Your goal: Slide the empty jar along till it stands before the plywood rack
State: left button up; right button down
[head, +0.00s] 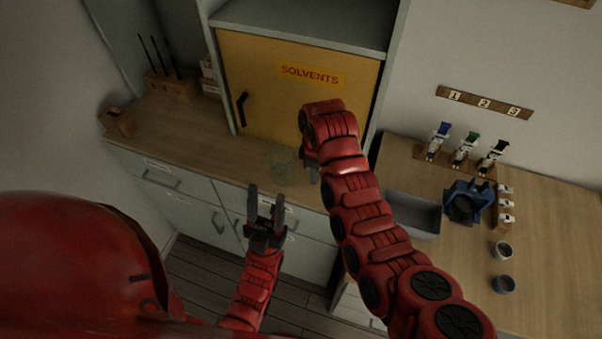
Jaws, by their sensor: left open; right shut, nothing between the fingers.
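A clear glass jar (284,164), seemingly empty, stands upright near the front edge of the left counter, before the yellow cabinet. My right gripper (313,174) is shut and empty just right of the jar, partly hidden by its own arm; I cannot tell if it touches the glass. My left gripper (266,202) is open and empty in front of the counter, below and left of the jar. A wooden rack with upright rods (171,86) stands at the counter's back left. Another wooden rack (459,160) holds blue, green and black-topped items at right; I cannot tell which is plywood.
A yellow solvents cabinet (265,88) stands behind the jar. A wooden block (117,122) sits at the counter's left end. The counter (190,130) between them is mostly clear. The right bench holds a grey bin (413,215), a blue device (466,204) and small cups (503,284).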

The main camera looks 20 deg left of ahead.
aim_at(301, 181)
jog(key=shift+a+f+p, duration=0.1)
jog(key=shift+a+p, duration=0.45)
jog(key=shift+a, duration=0.5)
jog(key=shift+a+f, duration=0.15)
jog(key=shift+a, duration=0.85)
jog(key=shift+f, duration=0.1)
